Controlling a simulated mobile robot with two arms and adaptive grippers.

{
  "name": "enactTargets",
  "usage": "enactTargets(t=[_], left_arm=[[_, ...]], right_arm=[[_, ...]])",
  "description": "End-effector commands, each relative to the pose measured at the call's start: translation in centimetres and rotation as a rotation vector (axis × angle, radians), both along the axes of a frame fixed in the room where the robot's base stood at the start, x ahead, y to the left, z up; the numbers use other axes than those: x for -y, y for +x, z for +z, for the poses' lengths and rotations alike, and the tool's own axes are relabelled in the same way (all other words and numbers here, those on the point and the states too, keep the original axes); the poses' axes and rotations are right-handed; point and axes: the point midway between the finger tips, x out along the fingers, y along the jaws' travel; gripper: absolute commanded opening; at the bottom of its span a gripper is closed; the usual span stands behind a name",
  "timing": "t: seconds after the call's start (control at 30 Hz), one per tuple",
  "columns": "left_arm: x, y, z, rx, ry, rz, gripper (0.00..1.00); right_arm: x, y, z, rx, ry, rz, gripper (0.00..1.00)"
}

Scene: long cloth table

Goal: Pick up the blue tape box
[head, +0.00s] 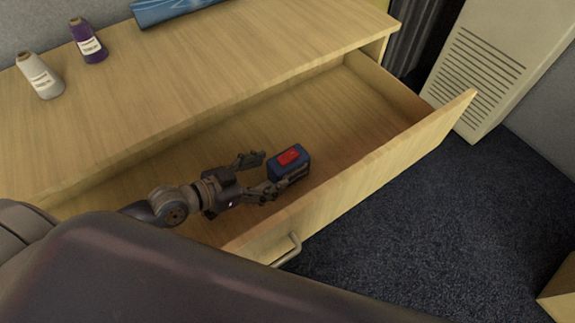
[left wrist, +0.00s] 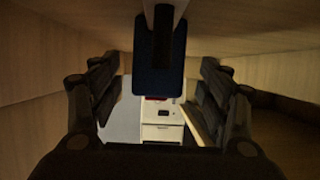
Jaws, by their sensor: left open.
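The blue tape box (head: 289,165), dark blue with a red patch on top, lies inside the open drawer. My left gripper (head: 260,174) is down in the drawer with its fingers spread, just left of the box. One finger reaches along the box's near side, and I cannot tell whether it touches. In the left wrist view a dark blue block (left wrist: 158,83), apparently the box, shows between the two open fingers, towards the top. The gripper holds nothing. My right gripper is not in view.
The open drawer (head: 375,165) has wooden walls and a handle (head: 288,250) on its front. Above it, the wooden top carries a white spool (head: 40,76), a purple spool (head: 88,41) and a blue roll (head: 168,9). A vented pale unit (head: 490,60) stands right, on dark carpet.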

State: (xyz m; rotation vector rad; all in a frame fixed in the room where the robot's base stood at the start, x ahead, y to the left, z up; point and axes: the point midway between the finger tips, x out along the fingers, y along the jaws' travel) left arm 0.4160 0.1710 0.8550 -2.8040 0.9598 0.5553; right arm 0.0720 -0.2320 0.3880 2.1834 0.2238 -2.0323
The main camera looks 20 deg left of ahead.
Motion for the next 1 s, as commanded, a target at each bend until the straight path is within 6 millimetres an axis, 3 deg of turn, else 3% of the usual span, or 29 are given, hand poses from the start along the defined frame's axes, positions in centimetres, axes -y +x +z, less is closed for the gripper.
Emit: enactTargets(t=[0.17, 0.5, 0.7, 0.97, 1.0], left_arm=[[0.8, 1.0, -0.4, 0.002, 0.001, -0.002, 0.7], [3.0, 3.2, -1.0, 0.001, -0.002, -0.001, 0.7], [4.1, 4.6, -2.0, 0.001, 0.0, -0.003, 0.7], [4.2, 4.7, -2.2, 0.001, 0.002, -0.003, 0.7], [4.2, 4.7, -2.2, 0.001, 0.002, -0.003, 0.63]], right_arm=[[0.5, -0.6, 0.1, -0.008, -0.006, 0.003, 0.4], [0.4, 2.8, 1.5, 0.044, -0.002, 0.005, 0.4], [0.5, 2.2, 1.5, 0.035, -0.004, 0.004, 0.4], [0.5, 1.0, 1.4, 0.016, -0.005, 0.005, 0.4], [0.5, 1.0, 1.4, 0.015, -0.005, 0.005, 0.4]])
